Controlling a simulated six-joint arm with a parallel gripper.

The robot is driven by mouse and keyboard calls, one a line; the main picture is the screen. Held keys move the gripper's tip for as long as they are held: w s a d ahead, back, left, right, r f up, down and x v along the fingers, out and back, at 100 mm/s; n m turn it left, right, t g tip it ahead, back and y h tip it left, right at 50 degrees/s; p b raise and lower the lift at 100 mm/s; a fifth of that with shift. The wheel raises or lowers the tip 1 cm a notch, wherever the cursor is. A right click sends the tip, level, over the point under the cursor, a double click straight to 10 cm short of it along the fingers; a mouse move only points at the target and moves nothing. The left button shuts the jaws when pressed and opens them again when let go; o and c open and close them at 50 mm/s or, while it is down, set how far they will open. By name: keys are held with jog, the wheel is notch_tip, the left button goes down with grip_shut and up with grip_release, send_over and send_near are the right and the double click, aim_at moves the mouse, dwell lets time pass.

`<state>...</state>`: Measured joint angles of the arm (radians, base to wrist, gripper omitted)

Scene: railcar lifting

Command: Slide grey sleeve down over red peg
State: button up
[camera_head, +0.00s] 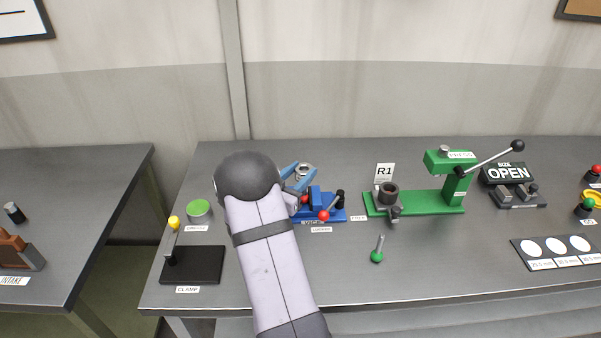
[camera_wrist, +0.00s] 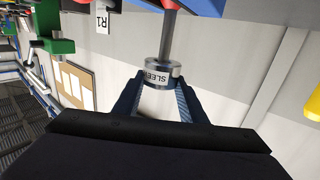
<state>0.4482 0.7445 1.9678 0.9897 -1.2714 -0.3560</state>
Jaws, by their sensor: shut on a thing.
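The grey sleeve (camera_wrist: 158,76), a short shiny ring with a label, sits between the two blue fingertips of my gripper (camera_wrist: 160,90) in the wrist view. My gripper is shut on it. In the head view the sleeve (camera_head: 304,170) shows above the blue vice, held by my gripper (camera_head: 298,178). A grey shaft with a red end (camera_wrist: 170,32) rises from behind the sleeve in the wrist view. I cannot tell whether it passes through the sleeve. A small red part (camera_head: 305,199) shows at the vice's left, partly hidden by my wrist; I cannot tell whether it is the peg.
The blue vice (camera_head: 335,214) has a red-knobbed lever (camera_head: 324,215). To its right stands a green press (camera_head: 425,203) with a dark cup (camera_head: 388,193). A green-knobbed handle (camera_head: 377,254) lies in front. A black clamp plate (camera_head: 192,266) lies left. The front middle of the table is mostly free.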

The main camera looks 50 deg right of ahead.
jog(key=shift+f+b, duration=1.8)
jog(key=shift+f, duration=0.35)
dwell(1.4)
jog(key=o, duration=1.2)
jog(key=shift+o, duration=0.9)
jog(key=shift+f, duration=0.1)
jog(key=b+v, duration=0.2)
jog(key=v, duration=0.5)
jog(key=shift+a, duration=0.15)
